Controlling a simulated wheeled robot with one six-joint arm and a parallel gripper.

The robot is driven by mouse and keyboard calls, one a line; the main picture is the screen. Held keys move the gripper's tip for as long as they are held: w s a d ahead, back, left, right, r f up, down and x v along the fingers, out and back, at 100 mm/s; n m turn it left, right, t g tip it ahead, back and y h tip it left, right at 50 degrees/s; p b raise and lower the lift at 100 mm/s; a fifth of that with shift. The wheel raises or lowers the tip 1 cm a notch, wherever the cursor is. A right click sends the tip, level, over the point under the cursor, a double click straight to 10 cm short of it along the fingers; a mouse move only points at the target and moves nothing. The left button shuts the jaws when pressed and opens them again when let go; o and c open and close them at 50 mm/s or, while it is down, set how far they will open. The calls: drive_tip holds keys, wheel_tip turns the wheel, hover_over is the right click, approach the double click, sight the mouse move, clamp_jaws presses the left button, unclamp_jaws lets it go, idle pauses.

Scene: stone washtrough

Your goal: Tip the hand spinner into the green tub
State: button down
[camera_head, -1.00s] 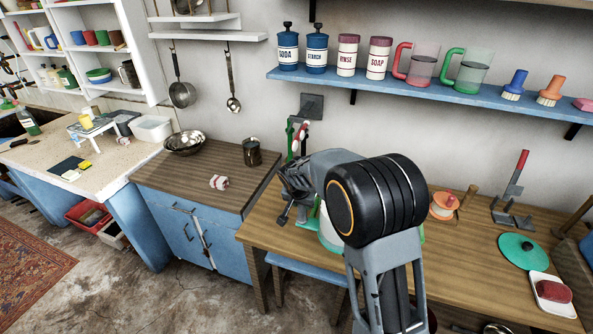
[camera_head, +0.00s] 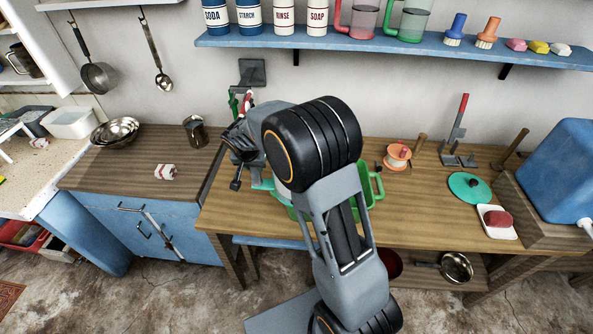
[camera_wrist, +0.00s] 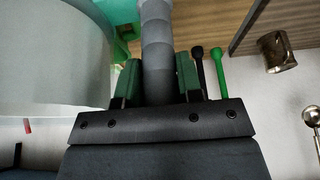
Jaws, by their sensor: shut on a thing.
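My gripper (camera_wrist: 158,85) has its green-padded jaws shut on a grey ribbed handle, which I take for part of the hand spinner. A large pale drum (camera_wrist: 48,55), seemingly the spinner's body, fills the left of the wrist view; how it joins the handle is not visible. In the head view my gripper (camera_head: 240,150) is above the left end of the wooden table, partly hidden by my arm. The green tub (camera_head: 377,187) stands on that table behind my arm, with only its edges and a handle showing. The spinner's tilt and its contact with the tub are unclear.
A dark-topped cabinet (camera_head: 110,185) on the left bears a metal mug (camera_head: 195,131), metal bowls (camera_head: 115,132) and a striped roll (camera_head: 165,172). Right of the tub are an orange spool (camera_head: 397,158), a teal lid (camera_head: 470,188) and a soap dish (camera_head: 497,222). A blue shelf (camera_head: 400,50) hangs above.

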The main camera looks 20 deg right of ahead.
drive_tip(key=shift+r, duration=0.1)
idle(0.4)
drive_tip(key=shift+s+d+r+t+y+p, duration=0.15)
drive_tip(key=shift+r+y+p, duration=0.3)
drive_tip(key=shift+r+p, duration=0.45)
drive_tip(key=shift+r+t+y+p, duration=0.15)
drive_tip(key=shift+r+y+p, duration=0.3)
drive_tip(key=shift+r+p, duration=0.45)
drive_tip(key=shift+d+r, duration=0.1)
drive_tip(key=shift+r, duration=0.3)
drive_tip(key=shift+s+d+r+m+y+p, duration=0.1)
drive_tip(key=shift+d+r+m+y+p, duration=0.15)
drive_tip(key=shift+r+y+p, duration=0.4)
drive_tip(key=shift+t, duration=0.3)
drive_tip(key=shift+d+r+y+b, duration=0.15)
drive_tip(key=shift+r+y+b, duration=0.1)
drive_tip(key=shift+r+b, duration=0.25)
drive_tip(key=shift+r, duration=0.1)
drive_tip(key=shift+s+d+b, duration=0.1)
drive_tip(key=shift+d+b, duration=0.05)
drive_tip(key=shift+b, duration=0.2)
